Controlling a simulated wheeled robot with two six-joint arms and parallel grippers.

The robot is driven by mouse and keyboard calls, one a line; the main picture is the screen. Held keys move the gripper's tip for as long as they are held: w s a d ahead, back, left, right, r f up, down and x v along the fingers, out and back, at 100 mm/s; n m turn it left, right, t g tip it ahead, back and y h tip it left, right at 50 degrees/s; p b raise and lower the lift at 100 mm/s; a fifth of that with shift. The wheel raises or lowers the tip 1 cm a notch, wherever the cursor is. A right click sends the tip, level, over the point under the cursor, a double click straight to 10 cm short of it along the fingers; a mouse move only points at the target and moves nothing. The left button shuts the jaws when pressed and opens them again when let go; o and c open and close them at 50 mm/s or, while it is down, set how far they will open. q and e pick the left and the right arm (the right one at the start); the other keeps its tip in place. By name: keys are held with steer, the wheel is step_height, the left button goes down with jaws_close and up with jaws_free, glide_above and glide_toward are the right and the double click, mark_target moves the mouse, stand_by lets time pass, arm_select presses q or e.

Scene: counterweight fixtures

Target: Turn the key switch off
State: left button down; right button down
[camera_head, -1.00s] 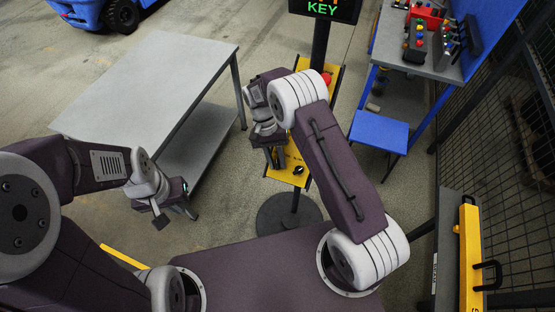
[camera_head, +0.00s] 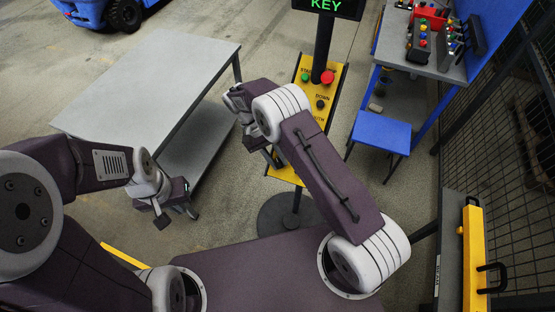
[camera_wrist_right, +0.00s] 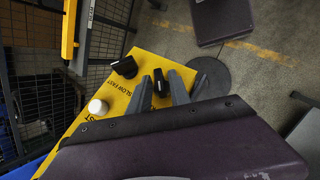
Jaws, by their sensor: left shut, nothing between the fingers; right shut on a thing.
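The yellow control panel (camera_head: 311,103) stands on a post in front of me. My right gripper (camera_head: 275,160) is over its lower left part. In the right wrist view my right gripper (camera_wrist_right: 162,88) has its fingers closed around a black switch handle (camera_wrist_right: 160,79), which I take to be the key switch. Its own label is not clearly readable. A second black knob (camera_wrist_right: 125,67) sits beside it, near a "SLOW FAST" label, outside the fingers. In the head view my right arm hides both. My left gripper (camera_head: 173,210) is shut and empty, low at the left, away from the panel.
A display (camera_head: 328,6) above reads "KEY". A grey table (camera_head: 150,80) stands left, a blue stool (camera_head: 381,133) right, beside a wire fence (camera_head: 500,140).

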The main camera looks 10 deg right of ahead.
steer(key=c, duration=1.5)
jaws_free()
steer(key=shift+w+a+r+b, duration=0.15)
steer(key=shift+w+b, duration=0.05)
steer(key=shift+b, duration=0.15)
steer(key=shift+b+v, duration=1)
steer(key=shift+v, duration=3.25)
